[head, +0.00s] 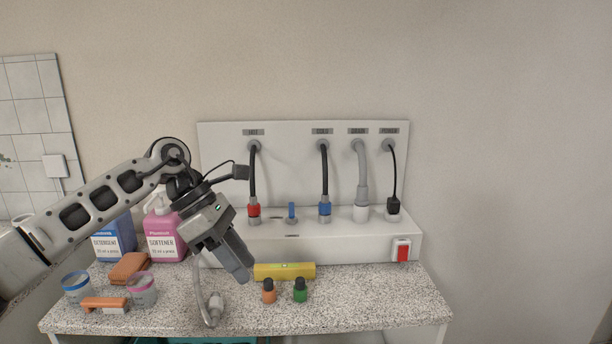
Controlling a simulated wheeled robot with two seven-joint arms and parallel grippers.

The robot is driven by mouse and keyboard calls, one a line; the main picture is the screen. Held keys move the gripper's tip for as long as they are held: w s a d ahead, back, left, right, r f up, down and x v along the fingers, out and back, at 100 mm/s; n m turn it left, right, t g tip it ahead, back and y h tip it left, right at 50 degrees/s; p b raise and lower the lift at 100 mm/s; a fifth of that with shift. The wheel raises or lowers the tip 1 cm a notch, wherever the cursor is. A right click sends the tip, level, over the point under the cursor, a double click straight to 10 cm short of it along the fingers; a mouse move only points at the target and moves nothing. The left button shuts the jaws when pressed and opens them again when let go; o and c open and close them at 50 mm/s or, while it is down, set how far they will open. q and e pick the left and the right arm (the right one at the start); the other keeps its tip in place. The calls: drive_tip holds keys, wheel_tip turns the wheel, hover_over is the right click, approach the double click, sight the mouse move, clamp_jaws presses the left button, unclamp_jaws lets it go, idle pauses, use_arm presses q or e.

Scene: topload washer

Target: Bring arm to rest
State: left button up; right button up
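My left arm comes in from the left, and its gripper (243,272) points down and to the right. It hangs in front of the white connection panel (225,150), above the speckled counter (390,310). The fingers overlap from this angle, so I cannot tell whether they are open or shut, and I see no object held. A yellow level (290,271) lies just right of the fingertips. My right gripper is not in view.
A pink softener jug (165,240) and blue detergent box (115,242) stand behind my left arm. A grey hose end (214,308) lies below the gripper. The counter's right front is clear.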

use_arm(q)
drive_tip(key=s+d+f+n+h, duration=0.2)
drive_tip(key=s+d+n+h, duration=0.2)
drive_tip(key=d+h, duration=0.25)
drive_tip(key=s+d+f+n+h, duration=0.1)
drive_tip(key=s+d+n+h, duration=0.4)
drive_tip(key=d, duration=0.3)
drive_tip(key=a+f+n+t+y, duration=0.5)
drive_tip(key=n+t, duration=0.4)
drive_tip(key=n, duration=0.6)
drive_tip(key=a+f+n+t+y, duration=0.45)
drive_tip(key=f+n+t, duration=0.4)
drive_tip(key=n, duration=0.75)
drive_tip(key=s+a+f+n+g+y, duration=0.2)
drive_tip(key=s+a+f+n+g, duration=0.1)
drive_tip(key=s+f, duration=0.4)
drive_tip(key=s+a+f+n+g+y, duration=0.3)
drive_tip(key=s+a+f+n, duration=0.3)
drive_tip(key=s+f+n, duration=0.1)
drive_tip(key=shift+s+n, duration=0.35)
drive_tip(key=shift+n, duration=0.05)
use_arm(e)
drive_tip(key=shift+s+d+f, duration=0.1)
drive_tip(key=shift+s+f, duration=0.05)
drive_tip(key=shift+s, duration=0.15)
use_arm(q)
drive_tip(key=shift+r, duration=0.1)
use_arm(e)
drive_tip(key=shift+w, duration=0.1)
